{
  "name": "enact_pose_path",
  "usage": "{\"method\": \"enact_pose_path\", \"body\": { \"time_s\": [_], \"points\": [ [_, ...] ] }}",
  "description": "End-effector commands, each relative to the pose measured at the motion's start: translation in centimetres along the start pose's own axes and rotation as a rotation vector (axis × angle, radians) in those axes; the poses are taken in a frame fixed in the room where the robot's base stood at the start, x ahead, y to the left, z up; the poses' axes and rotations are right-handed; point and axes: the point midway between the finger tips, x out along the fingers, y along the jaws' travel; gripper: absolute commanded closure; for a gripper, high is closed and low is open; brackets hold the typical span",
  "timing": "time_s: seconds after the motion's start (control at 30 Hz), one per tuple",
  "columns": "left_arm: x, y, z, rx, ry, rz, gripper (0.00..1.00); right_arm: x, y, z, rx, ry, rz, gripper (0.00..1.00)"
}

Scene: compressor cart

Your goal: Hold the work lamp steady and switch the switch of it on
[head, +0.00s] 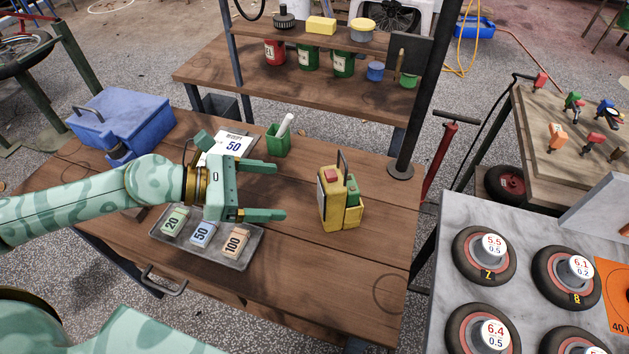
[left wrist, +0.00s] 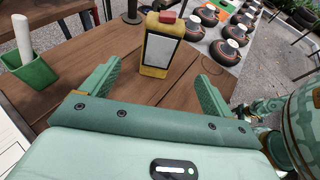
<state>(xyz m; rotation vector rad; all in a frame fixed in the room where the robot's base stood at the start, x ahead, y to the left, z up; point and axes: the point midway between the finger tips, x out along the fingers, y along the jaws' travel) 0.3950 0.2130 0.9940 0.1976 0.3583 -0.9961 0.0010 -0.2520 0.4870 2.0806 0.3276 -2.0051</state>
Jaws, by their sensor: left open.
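The work lamp (head: 334,208) stands upright on the wooden bench, a yellow box with a pale front panel, a dark handle and a green part at its right. A red switch (head: 332,175) is on its top. My left gripper (head: 281,191) is open and empty, to the left of the lamp, with its fingers pointing at it. In the left wrist view the lamp (left wrist: 160,52) stands beyond and between the open fingertips, apart from them, and its red switch (left wrist: 168,16) shows on top. Whether the switch is on or off I cannot tell. My right gripper is not in view.
A tray (head: 250,262) with numbered blocks lies below my left gripper. A green cup (head: 277,142) with a white stick stands behind it. A blue toolbox (head: 122,120) is at the left, and a dark post (head: 408,130) rises behind the lamp. The bench in front of the lamp is clear.

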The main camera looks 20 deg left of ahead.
Motion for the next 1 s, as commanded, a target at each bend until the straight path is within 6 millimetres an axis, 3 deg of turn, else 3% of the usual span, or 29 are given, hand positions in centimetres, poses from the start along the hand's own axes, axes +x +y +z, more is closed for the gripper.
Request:
{"method": "enact_pose_path", "body": {
  "time_s": [0.4, 0.6, 0.8, 1.0],
  "points": [
    [9.6, -0.1, 0.4, 0.001, -0.004, -0.003, 0.13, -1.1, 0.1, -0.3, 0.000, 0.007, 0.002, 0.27],
    [13.1, -0.1, 0.1, 0.000, -0.002, -0.002, 0.13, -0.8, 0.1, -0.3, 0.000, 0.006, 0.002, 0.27],
    [14.5, -0.1, 0.1, 0.002, 0.000, -0.001, 0.13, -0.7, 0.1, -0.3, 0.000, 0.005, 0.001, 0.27],
    [14.6, -0.1, 0.1, 0.002, 0.000, -0.001, 0.13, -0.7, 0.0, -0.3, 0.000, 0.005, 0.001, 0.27]
  ]
}}
